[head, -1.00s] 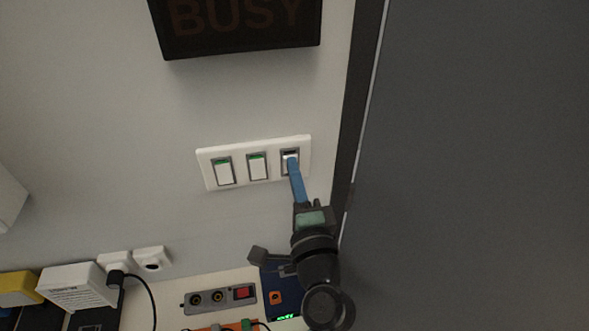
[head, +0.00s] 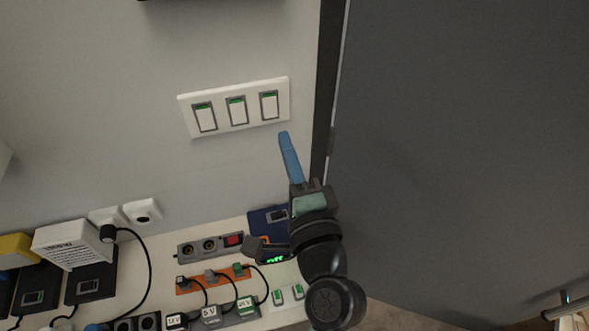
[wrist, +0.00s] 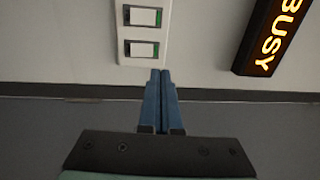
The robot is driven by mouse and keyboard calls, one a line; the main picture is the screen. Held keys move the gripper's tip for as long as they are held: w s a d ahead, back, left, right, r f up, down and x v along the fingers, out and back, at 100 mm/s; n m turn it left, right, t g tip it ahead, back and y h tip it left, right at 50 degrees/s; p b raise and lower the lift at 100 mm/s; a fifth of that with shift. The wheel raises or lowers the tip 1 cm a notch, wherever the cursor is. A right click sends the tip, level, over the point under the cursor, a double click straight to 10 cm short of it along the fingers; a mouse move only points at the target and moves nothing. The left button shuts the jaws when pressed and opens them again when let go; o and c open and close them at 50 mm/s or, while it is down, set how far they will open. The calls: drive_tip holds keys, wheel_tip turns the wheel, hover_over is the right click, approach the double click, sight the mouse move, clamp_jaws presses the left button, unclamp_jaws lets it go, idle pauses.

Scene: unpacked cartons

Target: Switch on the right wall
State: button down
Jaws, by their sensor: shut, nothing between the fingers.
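A white wall plate (head: 234,107) holds three rocker switches side by side. The right switch (head: 269,105) shows a green strip at its top, as do the middle switch (head: 237,111) and the left switch (head: 204,117). My gripper (head: 284,136) has blue fingers, shut and empty, with tips just below and right of the right switch, apart from it. In the wrist view the plate (wrist: 172,20) shows turned, with two switches in sight, and the closed fingertips (wrist: 160,72) are near its end. A BUSY sign (wrist: 273,38) there is lit in orange.
A dark door or panel (head: 450,150) stands close on the right. Below, a bench holds a power strip (head: 210,246), an orange strip with plugs (head: 212,279), a blue box (head: 268,219), cables and adapters. Wall sockets (head: 142,211) are at the left.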

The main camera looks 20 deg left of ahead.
drive_tip(key=shift+r+b+v, duration=0.15)
drive_tip(key=shift+r+v, duration=0.1)
drive_tip(key=shift+v, duration=0.7)
drive_tip(key=shift+r+b+v, duration=0.15)
drive_tip(key=shift+r+v, duration=0.05)
drive_tip(key=shift+v, duration=0.75)
drive_tip(key=shift+s+d, duration=0.1)
